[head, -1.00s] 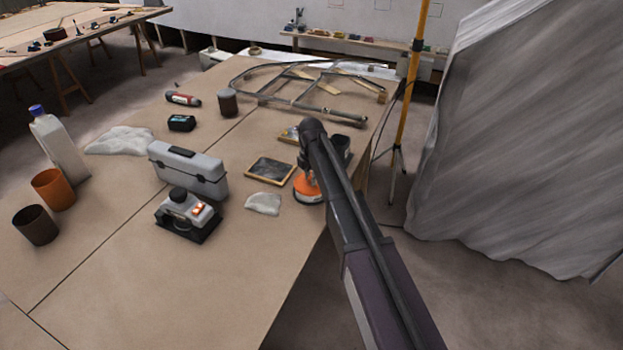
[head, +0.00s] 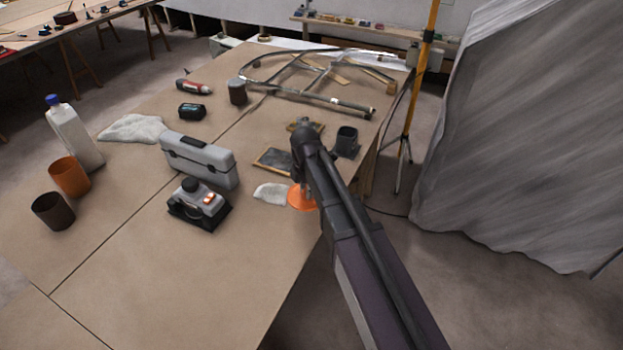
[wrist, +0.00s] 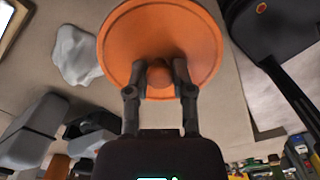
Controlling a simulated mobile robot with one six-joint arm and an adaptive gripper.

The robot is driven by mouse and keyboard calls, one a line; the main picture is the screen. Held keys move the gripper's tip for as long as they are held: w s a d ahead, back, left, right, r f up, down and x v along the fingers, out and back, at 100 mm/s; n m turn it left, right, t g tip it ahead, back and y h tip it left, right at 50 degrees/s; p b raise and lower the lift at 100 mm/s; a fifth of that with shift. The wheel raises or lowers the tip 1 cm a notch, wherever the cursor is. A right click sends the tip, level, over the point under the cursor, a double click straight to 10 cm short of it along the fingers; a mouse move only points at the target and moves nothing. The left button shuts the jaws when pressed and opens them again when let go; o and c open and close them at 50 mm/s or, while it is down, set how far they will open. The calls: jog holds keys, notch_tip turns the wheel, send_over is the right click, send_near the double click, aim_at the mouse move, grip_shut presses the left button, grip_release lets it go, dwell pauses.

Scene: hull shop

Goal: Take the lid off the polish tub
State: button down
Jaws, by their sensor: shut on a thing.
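The lid is an orange round disc with a small knob, and it fills the upper middle of the wrist view (wrist: 122,45). My gripper (wrist: 159,78) is shut on the knob, one dark finger on each side. In the head view the lid (head: 299,199) shows below my wrist, near the right edge of the bench, partly covered by my arm. I cannot make out the polish tub's body; the lid or my arm may hide it. I cannot tell whether the lid touches anything below.
A white cloth (head: 271,194) lies just left of the lid. A sander (head: 198,204), a grey case (head: 200,163) and a dark framed panel (head: 272,160) are near. The bench (head: 200,285) is clear in front.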

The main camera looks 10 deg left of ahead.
jog(key=shift+s+a+r, duration=0.1)
jog(key=shift+s+a, duration=0.05)
jog(key=shift+s, duration=0.4)
jog(key=shift+s+a, duration=0.1)
jog(key=shift+s, duration=0.45)
